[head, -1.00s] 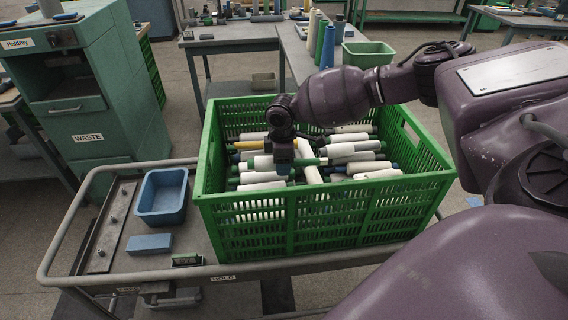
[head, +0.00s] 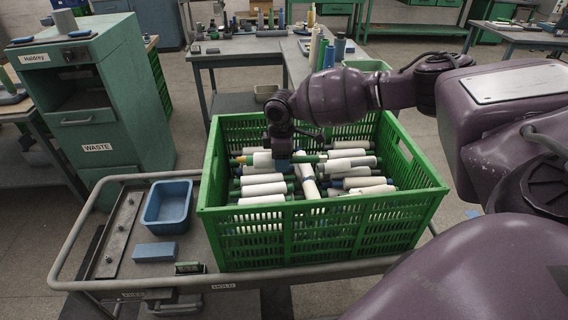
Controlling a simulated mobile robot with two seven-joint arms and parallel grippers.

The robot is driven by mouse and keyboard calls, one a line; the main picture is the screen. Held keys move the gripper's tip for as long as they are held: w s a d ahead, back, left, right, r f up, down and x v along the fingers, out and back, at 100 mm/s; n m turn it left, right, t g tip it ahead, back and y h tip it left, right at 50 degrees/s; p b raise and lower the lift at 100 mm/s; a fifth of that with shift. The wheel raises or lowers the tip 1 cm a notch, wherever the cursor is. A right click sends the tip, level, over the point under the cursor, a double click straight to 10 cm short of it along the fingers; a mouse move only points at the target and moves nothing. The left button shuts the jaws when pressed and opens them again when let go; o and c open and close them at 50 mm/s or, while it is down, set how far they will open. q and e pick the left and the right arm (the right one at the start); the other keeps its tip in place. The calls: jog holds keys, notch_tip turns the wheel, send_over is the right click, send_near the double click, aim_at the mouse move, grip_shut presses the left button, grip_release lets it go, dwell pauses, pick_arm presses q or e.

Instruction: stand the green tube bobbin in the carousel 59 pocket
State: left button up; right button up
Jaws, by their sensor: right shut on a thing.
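My right gripper (head: 282,160) reaches down into the green crate and is shut on a bobbin. This bobbin has white yarn (head: 262,160) to the left of the jaws and a green tube end (head: 307,158) to their right. It lies roughly level, just over the other bobbins; the jaws hide its middle. I cannot make out a carousel pocket marked 59. My left gripper is not in view.
The green crate (head: 325,240) holds many loose bobbins and stands on a cart (head: 190,243) with a raised rail. A blue bin (head: 167,204) and a blue block (head: 154,252) sit left of it. A waste cabinet (head: 100,120) stands at the left; tables with upright bobbins are behind.

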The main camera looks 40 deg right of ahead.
notch_tip(320, 180, up, 3)
jog(key=shift+r+p, duration=0.1)
jog(key=shift+p, duration=0.7)
notch_tip(320, 180, up, 2)
jog(key=shift+r+p, duration=0.15)
jog(key=shift+p, duration=0.7)
jog(key=shift+r, duration=0.35)
jog(key=shift+f, duration=0.1)
